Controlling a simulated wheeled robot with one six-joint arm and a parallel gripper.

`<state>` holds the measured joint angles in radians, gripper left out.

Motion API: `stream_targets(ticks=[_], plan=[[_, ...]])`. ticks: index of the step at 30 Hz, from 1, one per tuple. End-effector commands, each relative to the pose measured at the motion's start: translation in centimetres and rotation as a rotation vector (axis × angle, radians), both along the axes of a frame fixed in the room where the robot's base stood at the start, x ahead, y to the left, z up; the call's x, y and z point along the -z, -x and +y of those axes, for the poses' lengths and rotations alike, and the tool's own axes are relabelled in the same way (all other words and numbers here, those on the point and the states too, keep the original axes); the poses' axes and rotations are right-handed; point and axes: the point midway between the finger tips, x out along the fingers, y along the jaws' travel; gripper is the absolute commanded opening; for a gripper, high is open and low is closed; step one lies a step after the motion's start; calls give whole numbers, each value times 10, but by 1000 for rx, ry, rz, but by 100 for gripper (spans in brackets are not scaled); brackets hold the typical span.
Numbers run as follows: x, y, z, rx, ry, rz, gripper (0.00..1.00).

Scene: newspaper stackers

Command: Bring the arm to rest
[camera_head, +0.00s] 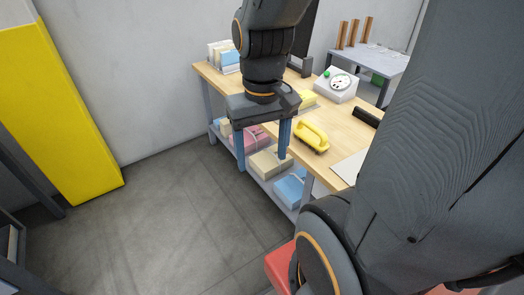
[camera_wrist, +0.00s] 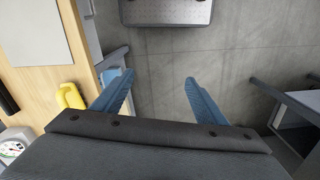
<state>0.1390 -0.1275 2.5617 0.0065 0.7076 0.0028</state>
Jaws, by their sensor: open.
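My gripper (camera_head: 262,145) hangs fingers-down in the head view, in front of the near long side of the wooden workbench (camera_head: 345,133). Its two blue fingers are spread apart with nothing between them. In the wrist view my gripper (camera_wrist: 152,92) also shows open and empty, with grey floor (camera_wrist: 165,60) beyond the fingertips. The bench edge lies to the left of the fingers there. My arm comes down from the top of the head view, and a large link of it fills the right side.
On the bench are a yellow-handled tool (camera_head: 311,137), a dial scale (camera_head: 340,84) and a paper sheet (camera_head: 351,168). Its lower shelf holds pink, cream and blue stacks (camera_head: 289,190). A yellow panel (camera_head: 60,110) stands at left. A grey table (camera_head: 372,59) stands behind. Open floor (camera_head: 180,220) lies between.

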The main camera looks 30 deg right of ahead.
Motion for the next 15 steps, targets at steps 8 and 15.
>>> stream_targets(ticks=[8,15], plan=[[-7,1,3,-12,-1,1,66],[-35,5,24,-82,-1,2,66]])
